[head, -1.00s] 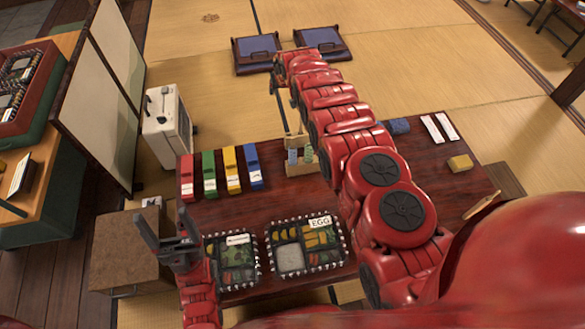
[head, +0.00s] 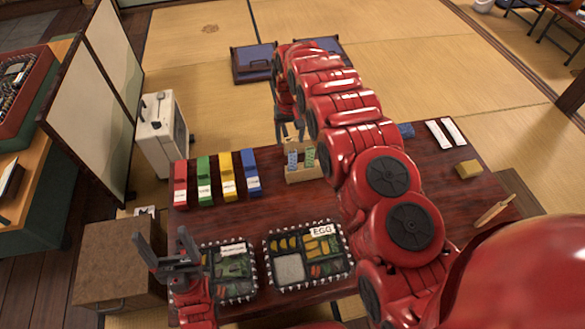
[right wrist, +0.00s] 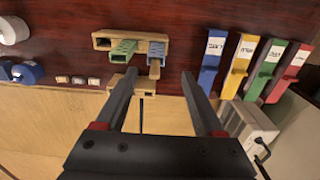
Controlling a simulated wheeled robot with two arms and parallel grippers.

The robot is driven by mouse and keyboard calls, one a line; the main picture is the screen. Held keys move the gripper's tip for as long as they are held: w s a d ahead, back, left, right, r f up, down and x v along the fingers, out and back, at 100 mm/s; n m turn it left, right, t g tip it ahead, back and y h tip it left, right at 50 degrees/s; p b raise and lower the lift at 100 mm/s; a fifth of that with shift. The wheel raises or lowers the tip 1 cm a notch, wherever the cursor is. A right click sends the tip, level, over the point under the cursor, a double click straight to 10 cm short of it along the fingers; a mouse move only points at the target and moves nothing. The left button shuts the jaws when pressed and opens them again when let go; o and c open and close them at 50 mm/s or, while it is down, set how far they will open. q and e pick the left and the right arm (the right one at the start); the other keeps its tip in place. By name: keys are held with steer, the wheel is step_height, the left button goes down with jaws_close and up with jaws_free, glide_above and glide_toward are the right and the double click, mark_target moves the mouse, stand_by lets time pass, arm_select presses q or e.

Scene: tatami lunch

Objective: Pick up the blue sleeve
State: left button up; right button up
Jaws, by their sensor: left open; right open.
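A wooden rack (head: 304,174) on the table holds a small blue patterned sleeve (head: 292,160) and a green one (head: 309,157). In the right wrist view the rack (right wrist: 104,39) shows at the top, with the blue sleeve (right wrist: 156,50) beside the green one (right wrist: 123,50). My right gripper (right wrist: 158,74) is open and empty, just short of the rack; the blue sleeve shows between its fingertips. I cannot tell whether they touch. A longer blue labelled holder (head: 251,172) lies left of the rack. My left gripper (head: 161,240) is open and empty at the table's left edge.
Red (head: 180,183), green (head: 204,180) and yellow (head: 227,176) holders lie beside the long blue one. Two filled lunch boxes (head: 307,256) (head: 230,272) stand in front. White packets (head: 446,134) and a yellow block (head: 468,170) lie at the right.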

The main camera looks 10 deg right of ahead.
mark_target(293, 152)
steer(key=f, duration=0.2)
steer(key=f+b, duration=0.1)
steer(key=f, duration=0.2)
steer(key=f+b, duration=0.1)
steer(key=f, duration=0.1)
steer(key=shift+s+d+f, duration=0.15)
steer(key=shift+d+f, duration=0.05)
steer(key=shift+d, duration=0.15)
steer(key=shift+r, duration=0.15)
jaws_close()
